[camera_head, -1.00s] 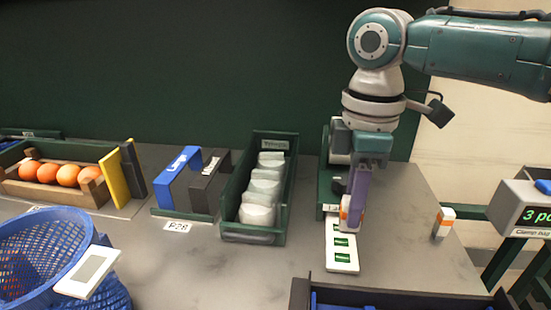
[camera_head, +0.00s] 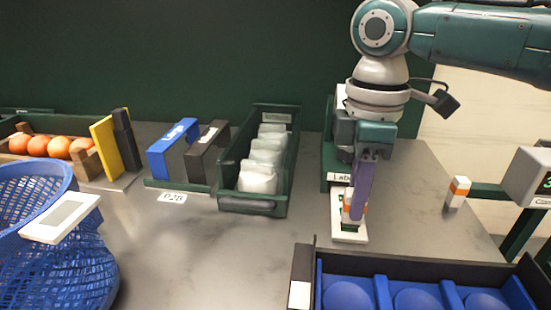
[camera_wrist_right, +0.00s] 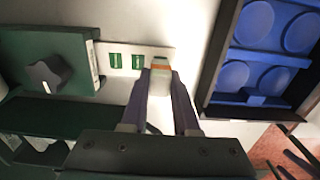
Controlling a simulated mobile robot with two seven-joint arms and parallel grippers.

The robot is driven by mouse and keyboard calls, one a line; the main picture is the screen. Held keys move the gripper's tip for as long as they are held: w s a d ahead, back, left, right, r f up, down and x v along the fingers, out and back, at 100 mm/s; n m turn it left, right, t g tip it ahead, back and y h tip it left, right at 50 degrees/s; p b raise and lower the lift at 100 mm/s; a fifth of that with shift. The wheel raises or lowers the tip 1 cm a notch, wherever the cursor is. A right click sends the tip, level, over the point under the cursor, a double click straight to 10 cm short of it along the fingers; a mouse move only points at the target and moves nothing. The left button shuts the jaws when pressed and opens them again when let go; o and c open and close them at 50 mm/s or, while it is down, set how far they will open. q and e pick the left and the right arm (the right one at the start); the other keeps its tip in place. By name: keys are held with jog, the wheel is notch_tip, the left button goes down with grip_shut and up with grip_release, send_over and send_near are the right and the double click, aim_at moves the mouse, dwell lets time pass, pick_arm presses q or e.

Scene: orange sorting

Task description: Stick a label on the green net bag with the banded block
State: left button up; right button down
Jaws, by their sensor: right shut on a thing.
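My right gripper (camera_head: 358,205) is shut on the banded block (camera_head: 347,212), white with an orange band. The block is upright, its lower end at the white label strip (camera_head: 349,237); I cannot tell if they touch. In the right wrist view the block (camera_wrist_right: 160,78) sits between the fingertips, over one end of the strip (camera_wrist_right: 122,72), where two green labels show beside it. No green net bag is recognisable; a blue net (camera_head: 60,265) stands at the lower left with a white plate (camera_head: 60,218) at its rim. My left gripper is not in view.
A green bin (camera_head: 227,203) holds pale packets. Another orange-banded block (camera_head: 457,192) stands at right. A dark tray (camera_head: 420,268) with blue cups is in front, close to the strip. A green dispenser stand (camera_head: 328,170) is behind my gripper. The middle table is clear.

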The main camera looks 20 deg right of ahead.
jog(key=shift+f, duration=0.55)
dwell(0.8)
dwell(0.6)
jog(key=shift+f, duration=0.1)
dwell(0.9)
jog(key=shift+r+p, duration=0.75)
jog(key=shift+p, duration=0.25)
notch_tip(320, 180, up, 6)
jog(key=p, duration=0.6)
jog(key=shift+f+p, duration=0.1)
jog(key=shift+p, duration=0.25)
